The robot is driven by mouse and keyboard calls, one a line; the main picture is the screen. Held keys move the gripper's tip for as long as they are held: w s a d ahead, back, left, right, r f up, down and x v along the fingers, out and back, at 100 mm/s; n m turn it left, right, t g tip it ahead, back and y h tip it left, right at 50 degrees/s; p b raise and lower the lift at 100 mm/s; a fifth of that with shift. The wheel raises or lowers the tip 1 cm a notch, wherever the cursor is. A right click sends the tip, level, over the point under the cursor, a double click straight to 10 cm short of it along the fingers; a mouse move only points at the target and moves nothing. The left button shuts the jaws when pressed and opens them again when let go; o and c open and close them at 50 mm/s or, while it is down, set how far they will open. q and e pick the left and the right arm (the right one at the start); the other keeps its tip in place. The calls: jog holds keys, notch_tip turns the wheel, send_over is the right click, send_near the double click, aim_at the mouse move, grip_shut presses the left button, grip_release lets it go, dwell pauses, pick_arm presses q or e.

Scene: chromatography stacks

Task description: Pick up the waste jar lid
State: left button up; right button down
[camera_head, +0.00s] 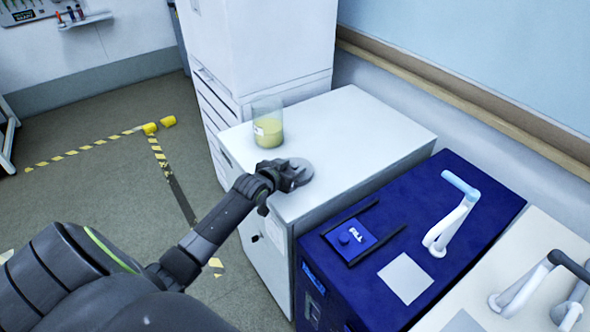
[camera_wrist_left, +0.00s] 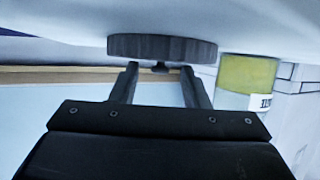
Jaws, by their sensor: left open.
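The waste jar lid (camera_head: 303,168) is a flat grey disc lying on the white cabinet top, near its front left edge. In the left wrist view, which looks upside down, the lid (camera_wrist_left: 162,46) is a dark ribbed disc just beyond my fingertips. My left gripper (camera_head: 292,178) is open and empty, low over the cabinet top beside the lid. Its two fingers (camera_wrist_left: 159,74) point at the lid's rim, and I cannot tell whether they touch it. The glass waste jar (camera_head: 268,122) holds yellow-green liquid and stands open behind the lid. My right gripper is not in view.
The white cabinet top (camera_head: 365,130) is clear to the right of the jar. A tall white unit (camera_head: 265,45) stands behind it. A blue machine (camera_head: 460,220) with a white curved handle (camera_head: 452,218) adjoins on the right. Yellow-black tape (camera_head: 95,147) marks the floor.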

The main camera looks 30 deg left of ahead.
pick_arm(q)
grip_shut()
